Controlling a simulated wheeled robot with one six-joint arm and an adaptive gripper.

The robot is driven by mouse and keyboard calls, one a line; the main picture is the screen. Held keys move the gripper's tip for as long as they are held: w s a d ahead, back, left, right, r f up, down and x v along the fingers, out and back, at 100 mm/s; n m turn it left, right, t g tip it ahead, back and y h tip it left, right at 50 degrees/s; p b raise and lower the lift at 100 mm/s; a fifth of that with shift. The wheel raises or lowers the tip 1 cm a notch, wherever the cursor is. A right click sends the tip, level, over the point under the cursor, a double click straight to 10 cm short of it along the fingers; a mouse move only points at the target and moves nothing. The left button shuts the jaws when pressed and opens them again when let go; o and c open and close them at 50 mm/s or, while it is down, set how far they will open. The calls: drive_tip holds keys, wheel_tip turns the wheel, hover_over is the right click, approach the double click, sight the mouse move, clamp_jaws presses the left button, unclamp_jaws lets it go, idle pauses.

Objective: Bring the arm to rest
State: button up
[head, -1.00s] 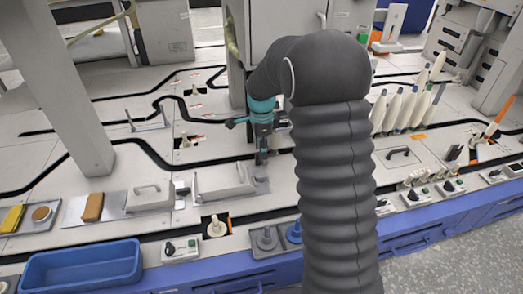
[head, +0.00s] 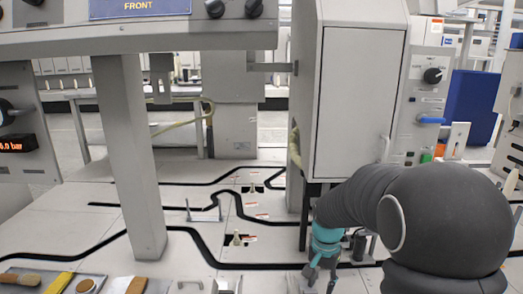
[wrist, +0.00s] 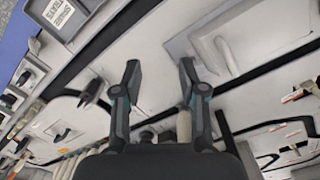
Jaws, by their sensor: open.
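My gripper (head: 325,274) shows at the bottom of the head view, low over the pale worktop and in front of the grey cabinet. My dark ribbed arm reaches to it from the lower right. In the wrist view my gripper (wrist: 160,73) has its two dark fingers spread apart with nothing between them. Beyond the fingers is the pale worktop (wrist: 160,40). The fingertips look clear of everything, though their exact height is hard to tell.
A grey post (head: 130,165) stands left of my gripper and a tall grey cabinet (head: 360,105) behind it. A handle (wrist: 228,55) shows at upper right.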

drive_tip(key=s+r+n+t+p, duration=0.5)
drive_tip(key=s+r+n+t, duration=0.1)
drive_tip(key=s+r, duration=1.4)
drive_tip(key=shift+s+n, duration=0.4)
drive_tip(key=shift+s, duration=1.05)
drive_tip(key=shift+a, duration=0.1)
